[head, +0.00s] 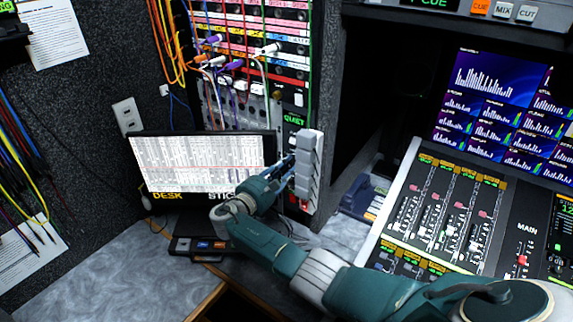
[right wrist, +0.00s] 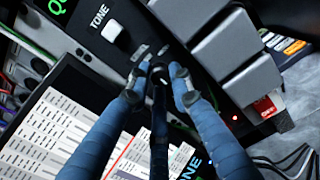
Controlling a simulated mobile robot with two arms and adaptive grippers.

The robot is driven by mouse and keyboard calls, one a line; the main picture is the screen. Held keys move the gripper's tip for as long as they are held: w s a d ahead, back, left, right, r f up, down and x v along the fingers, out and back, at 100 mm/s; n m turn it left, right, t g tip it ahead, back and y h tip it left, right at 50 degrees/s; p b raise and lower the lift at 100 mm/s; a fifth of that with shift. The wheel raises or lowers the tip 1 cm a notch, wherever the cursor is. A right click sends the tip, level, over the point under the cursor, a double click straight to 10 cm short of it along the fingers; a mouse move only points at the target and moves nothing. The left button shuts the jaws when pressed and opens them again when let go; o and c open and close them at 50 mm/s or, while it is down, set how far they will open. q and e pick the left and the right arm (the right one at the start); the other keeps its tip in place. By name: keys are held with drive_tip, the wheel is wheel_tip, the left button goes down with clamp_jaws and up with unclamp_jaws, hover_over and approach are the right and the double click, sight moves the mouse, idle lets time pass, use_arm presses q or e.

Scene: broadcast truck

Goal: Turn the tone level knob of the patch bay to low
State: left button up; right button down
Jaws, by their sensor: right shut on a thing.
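The patch bay (head: 245,85) stands at the back, with rows of sockets and plugged cables. Its narrow black panel (head: 293,137) carries a lit green QUIET sign. In the right wrist view, this panel has a TONE label beside a pale square button (right wrist: 114,32). The tone level knob (right wrist: 159,71) looks dark and is mostly hidden between my fingers. My right gripper (right wrist: 164,82) is shut on it, and it also shows in the head view (head: 287,167). Small marks above the fingers are too blurred to read. My left gripper is not in view.
Grey ribbed blocks (head: 309,165) stick out just right of the gripper. A DESK screen (head: 195,160) stands close on the left. A mixing console (head: 440,225) fills the right. Cables hang above, and some grey counter (head: 90,275) is clear at lower left.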

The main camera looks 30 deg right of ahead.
drive_tip(key=shift+a+f+n, duration=0.1)
drive_tip(key=shift+f+n, duration=0.1)
drive_tip(key=shift+n, duration=0.2)
drive_tip(key=c, duration=1.5)
unclamp_jaws()
drive_tip(key=shift+c, duration=0.2)
drive_tip(key=v, duration=1.2)
drive_tip(key=shift+a, duration=0.1)
